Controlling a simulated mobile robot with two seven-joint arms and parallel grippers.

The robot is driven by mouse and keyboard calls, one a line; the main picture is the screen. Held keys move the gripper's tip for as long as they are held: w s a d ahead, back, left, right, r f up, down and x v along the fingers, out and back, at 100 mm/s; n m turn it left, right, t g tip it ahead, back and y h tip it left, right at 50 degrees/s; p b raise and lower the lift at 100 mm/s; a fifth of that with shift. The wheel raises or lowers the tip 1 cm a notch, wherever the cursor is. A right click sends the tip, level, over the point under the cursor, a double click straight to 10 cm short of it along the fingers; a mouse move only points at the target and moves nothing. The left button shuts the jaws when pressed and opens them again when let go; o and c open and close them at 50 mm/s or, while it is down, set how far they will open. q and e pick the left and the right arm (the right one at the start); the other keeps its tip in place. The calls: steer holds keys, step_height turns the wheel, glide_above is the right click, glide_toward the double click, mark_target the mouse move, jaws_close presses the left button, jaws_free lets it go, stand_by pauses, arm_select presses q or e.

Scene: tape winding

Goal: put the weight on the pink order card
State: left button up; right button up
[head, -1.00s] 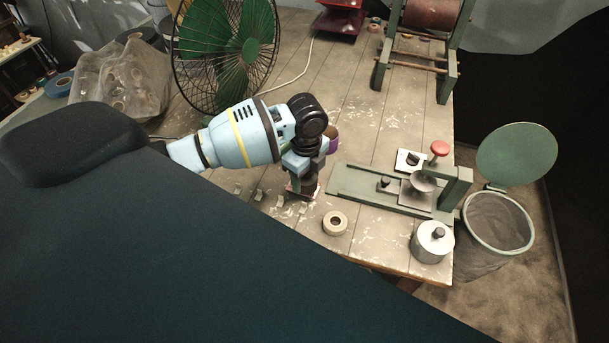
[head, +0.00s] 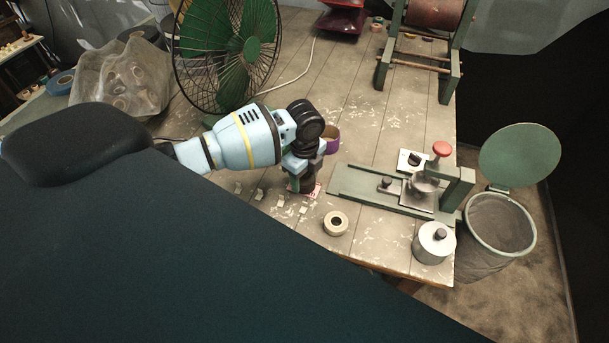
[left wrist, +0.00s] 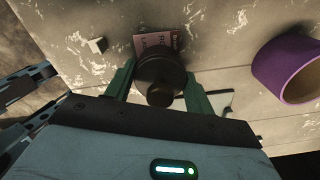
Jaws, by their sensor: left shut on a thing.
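My left gripper (head: 301,182) is over the worktable, and its green fingers (left wrist: 160,88) are shut on a dark round weight (left wrist: 160,68) with a small knob. The pink order card (left wrist: 155,42) shows past the weight in the left wrist view, its near part hidden by the weight. In the head view a pink edge of the card (head: 314,191) shows just right of the fingers. I cannot tell whether the weight touches the card. My right gripper is not in view.
A purple tape roll (left wrist: 287,70) stands close to the gripper. A pale tape roll (head: 336,223), a green press-like fixture (head: 350,184) and a metal canister (head: 433,243) are to the right. A green fan (head: 228,50) stands behind. Small paper scraps lie around.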

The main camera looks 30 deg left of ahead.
arm_select(q)
steer(key=shift+f, duration=0.15)
steer(key=o, duration=1.3)
steer(key=shift+c, duration=0.2)
step_height(320, 180, up, 12)
steer(key=shift+r+p, duration=0.2)
steer(key=shift+p, duration=0.25)
